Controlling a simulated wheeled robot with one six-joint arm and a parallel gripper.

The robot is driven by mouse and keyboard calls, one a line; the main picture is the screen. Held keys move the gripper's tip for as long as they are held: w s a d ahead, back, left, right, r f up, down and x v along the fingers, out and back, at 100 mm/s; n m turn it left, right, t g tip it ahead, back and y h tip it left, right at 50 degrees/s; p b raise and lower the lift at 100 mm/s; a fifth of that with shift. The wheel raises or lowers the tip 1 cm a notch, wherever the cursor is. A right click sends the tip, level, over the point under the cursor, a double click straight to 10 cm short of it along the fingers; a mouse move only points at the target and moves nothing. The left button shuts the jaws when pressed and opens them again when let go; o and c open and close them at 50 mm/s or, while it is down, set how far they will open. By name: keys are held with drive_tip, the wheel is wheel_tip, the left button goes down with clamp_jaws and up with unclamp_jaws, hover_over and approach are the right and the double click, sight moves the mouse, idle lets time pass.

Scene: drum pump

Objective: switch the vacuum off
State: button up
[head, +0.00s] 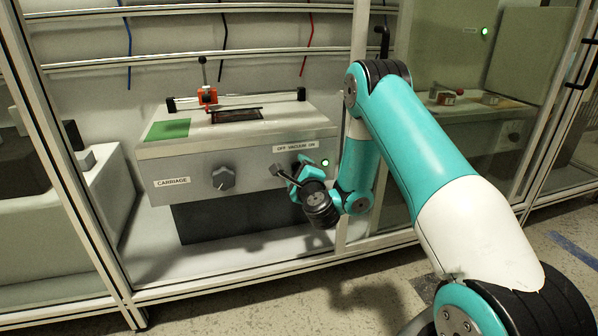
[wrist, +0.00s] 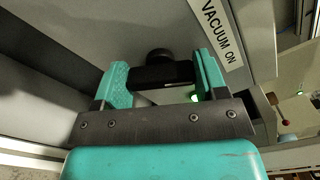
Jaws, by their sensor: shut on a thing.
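The vacuum switch is a black knob (wrist: 165,76) on the front of the grey machine (head: 238,115), under the label "OFF VACUUM ON" (head: 295,147). My gripper (head: 298,172) is at the machine's front, below this label. In the wrist view my gripper (wrist: 160,66) has its teal fingers on either side of the knob, shut on it. The green lamp (head: 324,162) right of the knob is lit. It also glows in the wrist view (wrist: 195,97). In the head view my gripper mostly hides the knob, so its setting cannot be read there.
A second knob (head: 223,177), labelled "CARRIAGE" (head: 172,182), is on the left of the machine's front. An orange clamp (head: 207,96) and a green pad (head: 167,130) are on its top. A frame post (head: 357,110) stands close behind my arm.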

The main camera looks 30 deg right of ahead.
drive_tip(key=n+p, duration=0.1)
drive_tip(key=n, duration=0.2)
drive_tip(key=shift+a+r+n+p, duration=0.1)
drive_tip(key=shift+r+n+p, duration=0.05)
drive_tip(key=shift+n+p, duration=0.2)
drive_tip(key=n+p, duration=0.2)
drive_tip(key=n, duration=0.1)
drive_tip(key=shift+n, duration=0.25)
drive_tip(key=n+p, duration=0.3)
drive_tip(key=shift+a, duration=0.1)
drive_tip(key=shift+f+n+p, duration=0.25)
drive_tip(key=shift+n+p, duration=0.3)
drive_tip(key=shift+n, duration=0.15)
drive_tip(key=shift+f, duration=0.1)
drive_tip(key=o, duration=0.9)
drive_tip(key=shift+o, duration=0.2)
